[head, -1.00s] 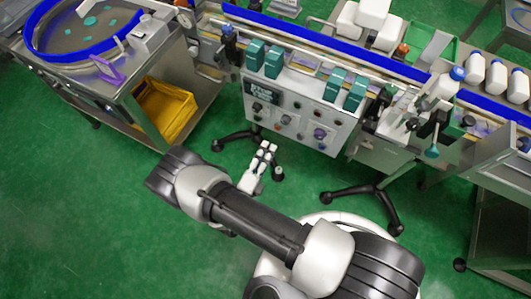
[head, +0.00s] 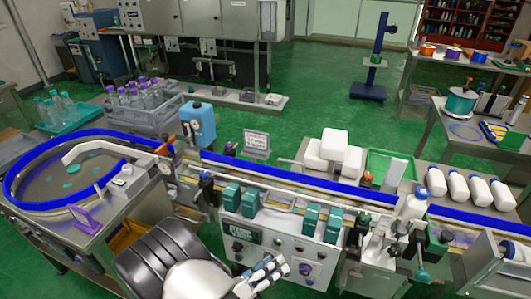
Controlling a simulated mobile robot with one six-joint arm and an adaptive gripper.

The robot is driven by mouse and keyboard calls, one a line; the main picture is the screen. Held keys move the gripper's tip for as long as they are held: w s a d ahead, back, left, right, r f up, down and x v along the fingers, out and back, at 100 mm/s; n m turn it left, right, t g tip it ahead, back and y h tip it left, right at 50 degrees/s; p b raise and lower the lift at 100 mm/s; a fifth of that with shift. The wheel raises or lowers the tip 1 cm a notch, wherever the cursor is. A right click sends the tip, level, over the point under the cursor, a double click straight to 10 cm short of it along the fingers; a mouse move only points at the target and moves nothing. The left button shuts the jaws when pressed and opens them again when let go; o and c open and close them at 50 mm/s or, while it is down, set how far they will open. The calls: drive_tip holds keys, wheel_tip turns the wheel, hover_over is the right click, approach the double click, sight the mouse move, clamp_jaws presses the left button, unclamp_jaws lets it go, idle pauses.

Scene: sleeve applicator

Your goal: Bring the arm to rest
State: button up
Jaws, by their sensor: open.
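My arm shows at the bottom of the head view, with its black ribbed joint and white link left of centre. My gripper (head: 276,266) is at the bottom centre, its pale jointed fingers pointing up and to the right. It is open, and I see nothing between the fingers. It appears in front of the lower part of the control panel (head: 290,255); whether it touches the panel I cannot tell. Much of the arm is cut off by the lower picture edge.
A conveyor with a blue rail (head: 300,180) crosses behind the panel. A turntable with a blue rim (head: 20,170) stands left. Open green floor (head: 330,110) lies farther back.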

drive_tip(key=s+d+r+m+g+y, duration=0.25)
drive_tip(key=d+r+m+g, duration=0.3)
drive_tip(key=r+m, duration=0.3)
drive_tip(key=s+d+r+m+g+y, duration=0.1)
drive_tip(key=s+d+r+m+g, duration=0.35)
drive_tip(key=d+r+m, duration=0.45)
drive_tip(key=s+a+r+m+t+y, duration=0.1)
drive_tip(key=s+r+m+y, duration=0.3)
drive_tip(key=m, duration=0.5)
drive_tip(key=s+a+r+m+t+y, duration=0.1)
drive_tip(key=s+r+m+t+y, duration=0.2)
drive_tip(key=m, duration=0.7)
drive_tip(key=shift+s+r+y, duration=1.25)
drive_tip(key=shift+s+r, duration=0.1)
drive_tip(key=shift+s, duration=0.5)
